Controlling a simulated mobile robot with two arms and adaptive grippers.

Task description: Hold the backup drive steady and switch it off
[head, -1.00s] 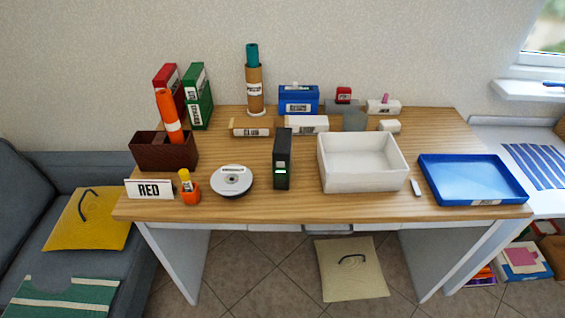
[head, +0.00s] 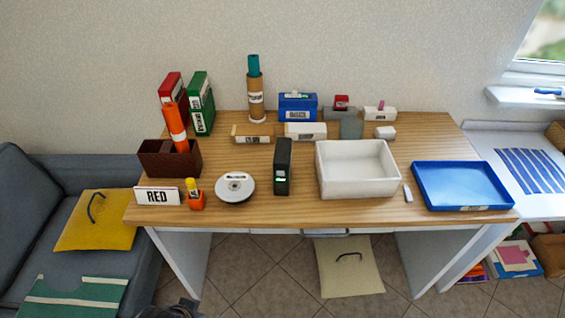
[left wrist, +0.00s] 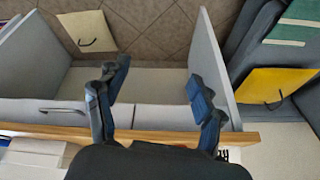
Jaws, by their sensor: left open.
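A black upright box (head: 282,166) with a small lit green patch low on its front stands in the middle of the wooden desk; it looks like the backup drive. Its switch is too small to make out. My left gripper (left wrist: 155,82) is open and empty in the left wrist view, its two dark fingers wide apart. It is in front of the desk, apart from the black box, which that view does not show. My right gripper is in no view.
A white disc stack (head: 235,187) lies left of the box and a white bin (head: 357,191) stands close on its right. A blue tray (head: 462,207) is at the right. Desk in front of the box is clear.

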